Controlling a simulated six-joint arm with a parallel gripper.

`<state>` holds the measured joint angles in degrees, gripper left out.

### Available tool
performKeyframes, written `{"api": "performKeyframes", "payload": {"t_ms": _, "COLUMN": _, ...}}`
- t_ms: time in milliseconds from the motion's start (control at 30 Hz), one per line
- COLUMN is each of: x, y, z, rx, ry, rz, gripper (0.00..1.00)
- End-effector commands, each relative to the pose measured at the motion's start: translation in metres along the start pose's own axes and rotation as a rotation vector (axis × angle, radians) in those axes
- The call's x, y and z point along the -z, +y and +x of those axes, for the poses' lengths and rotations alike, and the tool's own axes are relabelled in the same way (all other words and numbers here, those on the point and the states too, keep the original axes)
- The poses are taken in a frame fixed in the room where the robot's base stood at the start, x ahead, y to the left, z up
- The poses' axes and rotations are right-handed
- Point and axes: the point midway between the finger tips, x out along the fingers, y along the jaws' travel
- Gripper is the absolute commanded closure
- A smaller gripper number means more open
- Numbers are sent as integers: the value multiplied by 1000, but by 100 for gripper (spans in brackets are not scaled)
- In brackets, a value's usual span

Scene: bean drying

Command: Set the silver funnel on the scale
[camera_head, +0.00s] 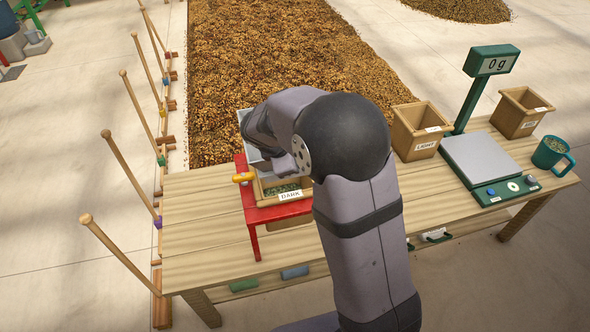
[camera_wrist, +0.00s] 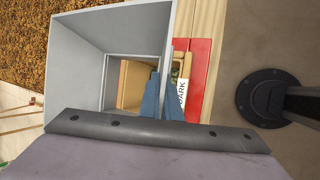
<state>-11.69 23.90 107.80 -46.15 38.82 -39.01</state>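The silver funnel (camera_wrist: 95,40), a wide square hopper, fills the upper left of the wrist view, its square opening showing a wooden surface below. In the head view only a grey part of it (camera_head: 246,121) shows behind my arm, above the red stand. My gripper (camera_wrist: 160,95) has its two blue fingers at the funnel's right wall, one on each side. Whether they press on the wall is not clear. In the head view my arm hides the gripper. The scale (camera_head: 480,157) stands on the right of the table, its plate empty and its display (camera_head: 497,64) reading 0 g.
The table's left end (camera_head: 200,220) is clear.

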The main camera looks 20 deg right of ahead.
Motion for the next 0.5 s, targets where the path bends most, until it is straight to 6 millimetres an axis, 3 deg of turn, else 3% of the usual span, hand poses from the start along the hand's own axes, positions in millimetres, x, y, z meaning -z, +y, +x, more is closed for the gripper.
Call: {"api": "performKeyframes", "payload": {"t_ms": 500, "x": -2, "y": 4, "z": -7, "rx": -2, "ry": 1, "rz": 1, "gripper": 100}}
